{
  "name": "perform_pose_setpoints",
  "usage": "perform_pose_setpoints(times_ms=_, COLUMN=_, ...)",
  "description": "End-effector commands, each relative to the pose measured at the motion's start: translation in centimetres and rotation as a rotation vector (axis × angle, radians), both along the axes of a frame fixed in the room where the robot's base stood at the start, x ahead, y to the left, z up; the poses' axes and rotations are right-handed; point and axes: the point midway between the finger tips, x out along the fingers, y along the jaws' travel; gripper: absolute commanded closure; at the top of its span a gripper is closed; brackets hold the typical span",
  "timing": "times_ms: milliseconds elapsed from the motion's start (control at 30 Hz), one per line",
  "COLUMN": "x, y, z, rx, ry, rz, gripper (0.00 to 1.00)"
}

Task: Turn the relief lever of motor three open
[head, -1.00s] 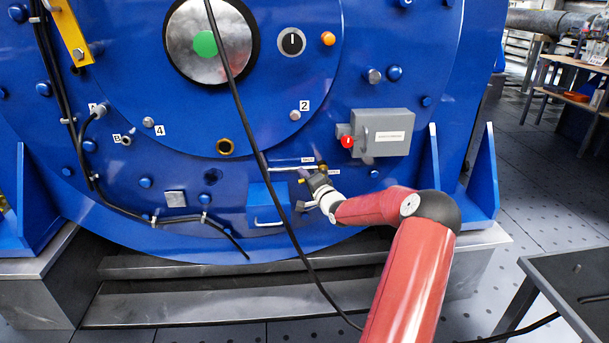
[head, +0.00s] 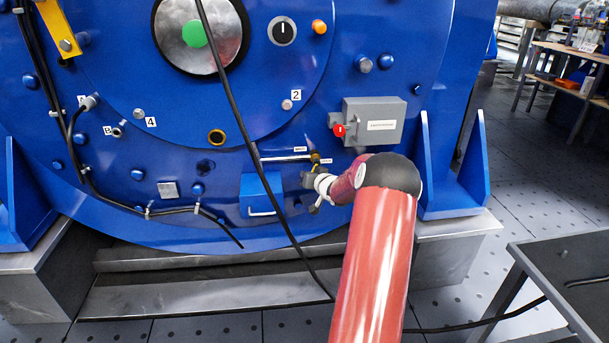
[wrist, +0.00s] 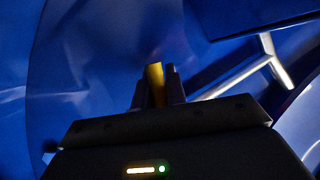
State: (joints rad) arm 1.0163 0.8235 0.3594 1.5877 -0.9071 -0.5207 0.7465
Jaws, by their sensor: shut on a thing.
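The blue motor housing (head: 230,175) fills most of the head view. A small brass-yellow fitting (head: 315,158) sits at the right end of a thin silver bar (head: 284,159), between two small white labels. My gripper (head: 310,181) is at the housing just below this fitting. In the wrist view, my two dark fingers are shut on a flat yellow piece (wrist: 155,78), which looks like the relief lever. Its tip shows between the fingers; the rest is hidden. In the head view my wrist hides most of the grip, so the lever's exact angle cannot be told.
A blue box with a silver handle (head: 262,213) stands out left of my gripper. A grey box (head: 374,121) with a red knob (head: 339,130) is above right. A black cable (head: 262,165) hangs in front. A dark table (head: 570,275) stands at right.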

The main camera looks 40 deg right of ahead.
Motion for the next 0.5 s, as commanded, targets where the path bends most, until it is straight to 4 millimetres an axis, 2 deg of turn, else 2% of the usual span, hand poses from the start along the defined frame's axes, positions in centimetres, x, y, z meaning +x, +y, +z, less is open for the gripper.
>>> perform_pose_setpoints(times_ms=200, x=-0.5, y=-0.7, z=-0.6, rx=-0.142, ry=0.089, rz=0.002, gripper=1.0)
perform_pose_setpoints(times_ms=500, x=-1.0, y=-1.5, z=-0.7, rx=-0.264, ry=0.166, rz=0.001, gripper=1.0)
